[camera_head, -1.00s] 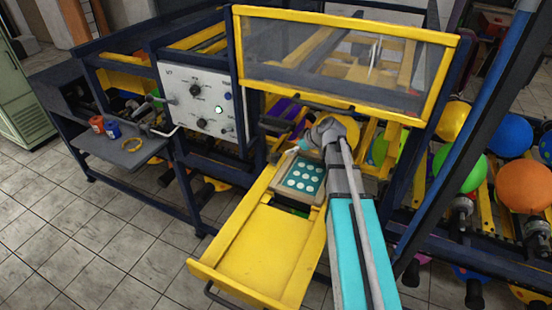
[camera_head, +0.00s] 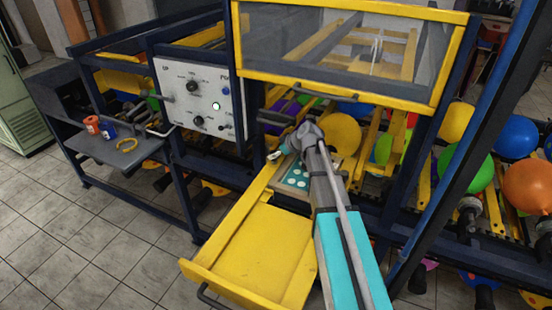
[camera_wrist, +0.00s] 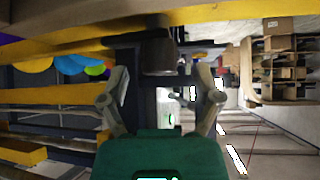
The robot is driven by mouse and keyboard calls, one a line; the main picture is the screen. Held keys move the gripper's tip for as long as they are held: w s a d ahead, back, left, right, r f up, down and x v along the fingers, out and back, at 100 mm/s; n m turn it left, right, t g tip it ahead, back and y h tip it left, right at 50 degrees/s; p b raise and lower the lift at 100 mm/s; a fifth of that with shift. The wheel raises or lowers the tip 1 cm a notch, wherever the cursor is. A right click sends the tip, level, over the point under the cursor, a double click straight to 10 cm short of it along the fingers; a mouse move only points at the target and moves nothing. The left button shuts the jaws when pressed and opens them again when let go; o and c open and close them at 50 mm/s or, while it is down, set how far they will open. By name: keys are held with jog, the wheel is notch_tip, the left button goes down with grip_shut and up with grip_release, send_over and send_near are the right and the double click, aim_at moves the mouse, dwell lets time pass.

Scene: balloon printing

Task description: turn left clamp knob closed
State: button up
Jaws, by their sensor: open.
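My gripper (camera_head: 275,154) is at the far end of the arm, pointing left above the near-left side of the print plate (camera_head: 296,182), which bears white dots. In the wrist view my gripper (camera_wrist: 162,100) is open, its two grey fingers spread apart. A dark, blocky cylinder (camera_wrist: 158,56) that looks like the clamp knob shows ahead, between the fingers and slightly above their line. It looks free of both fingers. I cannot make out the knob in the head view or tell how far it is turned.
The yellow tray (camera_head: 255,255) extends towards me. A yellow-framed clear guard (camera_head: 350,50) hangs above the arm. The white control panel (camera_head: 200,95) stands to the left, with a side shelf (camera_head: 105,148) beyond it. Balloons (camera_head: 528,185) crowd the right.

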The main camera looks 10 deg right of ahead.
jog(key=shift+b+x, duration=0.35)
jog(key=shift+x, duration=0.4)
jog(key=c, duration=1)
jog(key=shift+d, duration=0.4)
grip_shut()
jog(key=shift+a, duration=0.3)
jog(key=shift+s, duration=0.1)
